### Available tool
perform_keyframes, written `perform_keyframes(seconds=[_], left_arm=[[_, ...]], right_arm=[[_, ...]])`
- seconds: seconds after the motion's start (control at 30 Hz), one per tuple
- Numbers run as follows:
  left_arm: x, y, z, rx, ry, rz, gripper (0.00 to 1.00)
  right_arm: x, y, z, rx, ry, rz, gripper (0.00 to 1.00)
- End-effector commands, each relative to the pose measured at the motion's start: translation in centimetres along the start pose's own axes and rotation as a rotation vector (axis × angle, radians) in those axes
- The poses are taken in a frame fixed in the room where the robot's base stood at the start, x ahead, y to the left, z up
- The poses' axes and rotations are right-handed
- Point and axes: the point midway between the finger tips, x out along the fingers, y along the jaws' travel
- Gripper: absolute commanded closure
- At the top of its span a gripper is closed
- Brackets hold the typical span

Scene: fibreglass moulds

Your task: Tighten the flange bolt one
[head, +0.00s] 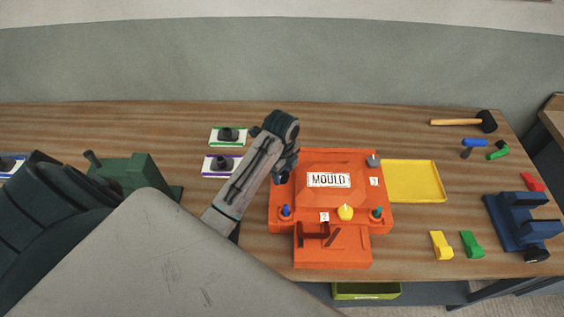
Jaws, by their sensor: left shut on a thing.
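The orange mould (345,165) with a white "MOULD" label sits on the wooden bench. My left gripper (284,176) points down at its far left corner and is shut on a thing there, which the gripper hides. From its place at this corner it looks like flange bolt one, but I cannot see its number or how far it is turned. A grey bolt (373,161) stands at the far right corner near a "3" label. A blue bolt (285,211) and a teal bolt (377,212) are at the near corners. My right gripper is not in view.
A yellow knob (345,212) is on the mould's front edge, by a "2" label. A yellow tray (415,180) lies right of the mould. Yellow (441,244) and green (472,244) clamps, a blue vice (520,222) and a mallet (487,121) are farther right.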

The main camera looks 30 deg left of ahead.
Motion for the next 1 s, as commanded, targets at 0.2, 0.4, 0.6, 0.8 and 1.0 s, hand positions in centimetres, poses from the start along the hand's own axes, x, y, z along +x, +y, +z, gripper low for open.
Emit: perform_keyframes(seconds=[0.2,0.4,0.6,0.8,1.0], left_arm=[[-0.17,-0.12,0.01,0.206,-0.001,-0.005,0.82],[-0.17,-0.13,0.01,0.395,-0.001,-0.005,0.82],[-0.18,-0.13,0.01,0.568,-0.002,-0.005,0.82],[-0.18,-0.13,0.02,0.705,-0.002,-0.005,0.82],[-0.18,-0.13,0.02,0.795,-0.003,-0.004,0.82]], right_arm=[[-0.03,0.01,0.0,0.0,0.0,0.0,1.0],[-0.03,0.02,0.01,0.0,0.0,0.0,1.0],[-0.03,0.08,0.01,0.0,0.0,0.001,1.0],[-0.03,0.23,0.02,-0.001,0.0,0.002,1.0],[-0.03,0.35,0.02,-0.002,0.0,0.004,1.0]])
